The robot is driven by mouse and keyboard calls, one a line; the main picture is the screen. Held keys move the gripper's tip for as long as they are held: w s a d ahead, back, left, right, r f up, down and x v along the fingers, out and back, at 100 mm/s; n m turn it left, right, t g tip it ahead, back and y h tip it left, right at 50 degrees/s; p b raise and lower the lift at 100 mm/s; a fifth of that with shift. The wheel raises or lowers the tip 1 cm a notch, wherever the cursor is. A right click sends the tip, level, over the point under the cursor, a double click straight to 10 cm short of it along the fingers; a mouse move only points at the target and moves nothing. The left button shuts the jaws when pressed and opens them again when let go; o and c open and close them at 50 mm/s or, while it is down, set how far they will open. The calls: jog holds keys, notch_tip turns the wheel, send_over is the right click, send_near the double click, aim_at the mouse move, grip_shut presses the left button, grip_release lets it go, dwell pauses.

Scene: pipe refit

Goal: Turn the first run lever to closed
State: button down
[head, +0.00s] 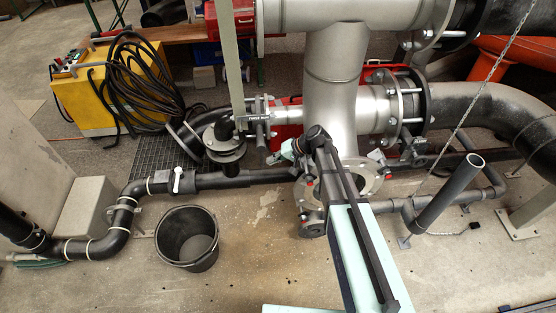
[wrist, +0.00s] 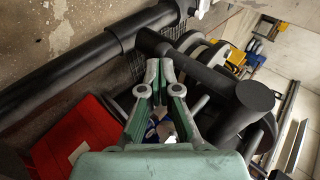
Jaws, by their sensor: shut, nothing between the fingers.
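A white lever (head: 177,181) sits on the black pipe run (head: 230,180) on the floor, left of the big grey vertical pipe, in the head view. It stands up across the pipe. My gripper (head: 279,157) is well to the right of it, beside the grey vertical pipe and partly hidden by my arm. In the wrist view my gripper (wrist: 160,67) is shut and empty, its fingertips near a black pipe. A white part (wrist: 203,8) on the pipe at the top edge may be the lever, but it is cut off.
A black bucket (head: 187,238) stands in front of the pipe run. A black flanged stub (head: 224,140) rises behind it. A yellow machine (head: 95,95) with coiled hoses is at the back left. A red case (wrist: 80,140) lies lower left in the wrist view.

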jog(key=shift+s+a+f, duration=0.1)
jog(key=shift+a+f, duration=0.1)
jog(key=shift+a, duration=0.2)
dwell(0.4)
notch_tip(320, 180, up, 10)
dwell(0.7)
jog(key=shift+a+r, duration=0.1)
